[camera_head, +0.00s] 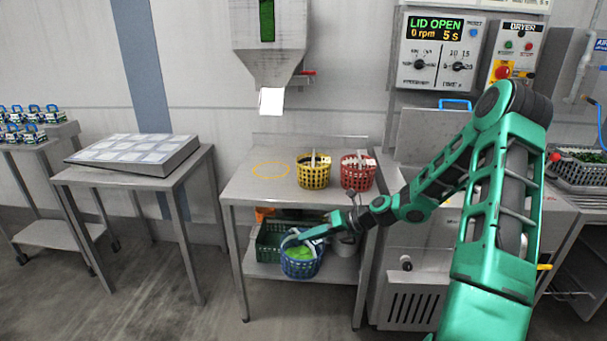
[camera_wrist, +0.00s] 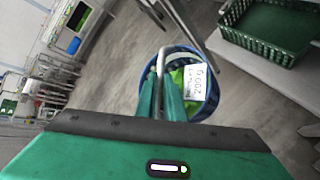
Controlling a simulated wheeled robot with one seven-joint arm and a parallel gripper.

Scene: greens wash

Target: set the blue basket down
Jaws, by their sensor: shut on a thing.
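The blue basket (camera_head: 300,266) hangs in front of the small steel table, at about the height of its lower shelf, with bright green contents inside. In the wrist view the blue basket (camera_wrist: 212,98) is below the fingers, with a white tag reading about 200 G. My gripper (camera_head: 294,240) is shut on its handle; the fingers also show in the wrist view (camera_wrist: 165,85). Bare floor shows beneath the basket there, and it appears apart from any surface. On the tabletop (camera_head: 245,190) a yellow ring outline (camera_head: 271,170) is empty.
A yellow basket (camera_head: 314,175) and a red basket (camera_head: 357,176) stand right of the ring. A dark green crate (camera_head: 268,243) sits on the lower shelf behind the blue basket. A metal chute (camera_head: 270,75) hangs above the table.

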